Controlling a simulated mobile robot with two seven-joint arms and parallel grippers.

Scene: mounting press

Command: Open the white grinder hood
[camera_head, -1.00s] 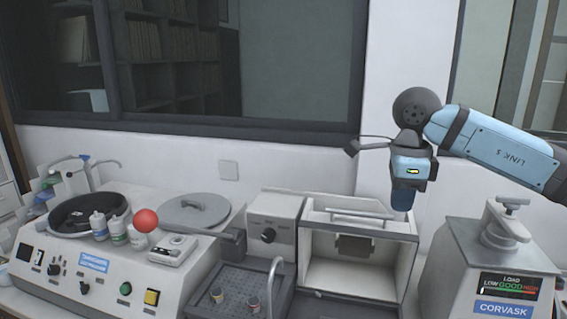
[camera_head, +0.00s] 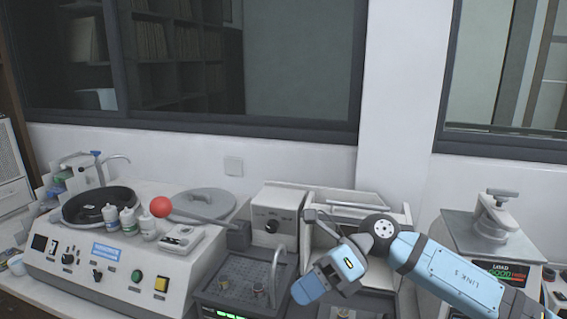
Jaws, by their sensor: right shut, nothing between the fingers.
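A white box-shaped housing (camera_head: 402,216) with a bar handle (camera_head: 357,208) along its top stands right of centre; it looks like the grinder hood. My right arm crosses in front of it and hides most of its front and inside, so I cannot tell its present opening. My right gripper (camera_head: 312,215) is shut and empty, its dark tip near the housing's upper left front edge; I cannot tell whether they touch. The blue wrist hangs lower, over the housing's lower left. My left gripper is not in view.
A white console (camera_head: 120,283) with a dark bowl, grey round lid (camera_head: 205,204), bottles and a red ball-ended lever (camera_head: 161,207) stands left. A dark perforated tray (camera_head: 237,275) adjoins the housing. A press (camera_head: 490,230) stands right.

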